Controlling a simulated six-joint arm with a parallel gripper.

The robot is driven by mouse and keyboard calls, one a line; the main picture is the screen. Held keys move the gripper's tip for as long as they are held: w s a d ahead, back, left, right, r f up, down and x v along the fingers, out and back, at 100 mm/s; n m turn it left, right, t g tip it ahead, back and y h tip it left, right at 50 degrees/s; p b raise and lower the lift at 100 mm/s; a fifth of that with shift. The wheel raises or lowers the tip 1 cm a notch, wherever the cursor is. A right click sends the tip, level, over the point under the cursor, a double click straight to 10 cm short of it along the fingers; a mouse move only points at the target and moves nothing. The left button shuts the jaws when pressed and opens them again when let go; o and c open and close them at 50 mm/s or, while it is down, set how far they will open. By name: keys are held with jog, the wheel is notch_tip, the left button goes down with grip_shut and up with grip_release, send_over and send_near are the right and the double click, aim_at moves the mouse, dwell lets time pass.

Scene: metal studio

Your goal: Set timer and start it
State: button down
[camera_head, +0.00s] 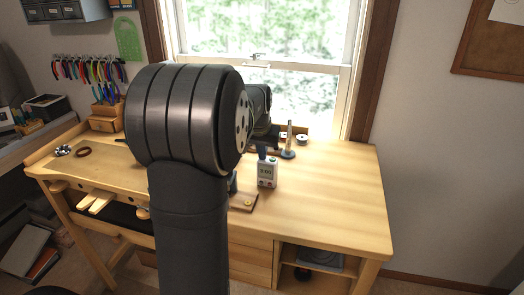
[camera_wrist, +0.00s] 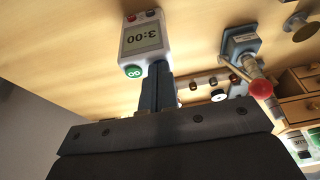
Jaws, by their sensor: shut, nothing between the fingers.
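The timer (camera_head: 267,171) is a small white box standing on the wooden bench, right of my arm in the head view. In the head view my arm hides most of the gripper.
A post on a blue base (camera_head: 288,147) stands behind the timer; a red-knobbed tool (camera_wrist: 260,88) shows in the wrist view. A small wooden block (camera_head: 243,202) lies at the bench's front edge. The bench's right side (camera_head: 340,200) is clear.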

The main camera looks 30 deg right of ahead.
jog(key=shift+s+a+f, duration=0.15)
jog(key=shift+s+f, duration=0.05)
jog(key=shift+f, duration=0.55)
jog(key=shift+r, duration=0.4)
notch_tip(320, 180, up, 5)
jog(key=shift+w+r, duration=0.1)
jog(key=shift+r, duration=0.05)
jog(key=v, duration=0.9)
jog(key=shift+r, duration=0.25)
jog(key=shift+w+r, duration=0.1)
jog(key=shift+r, duration=0.2)
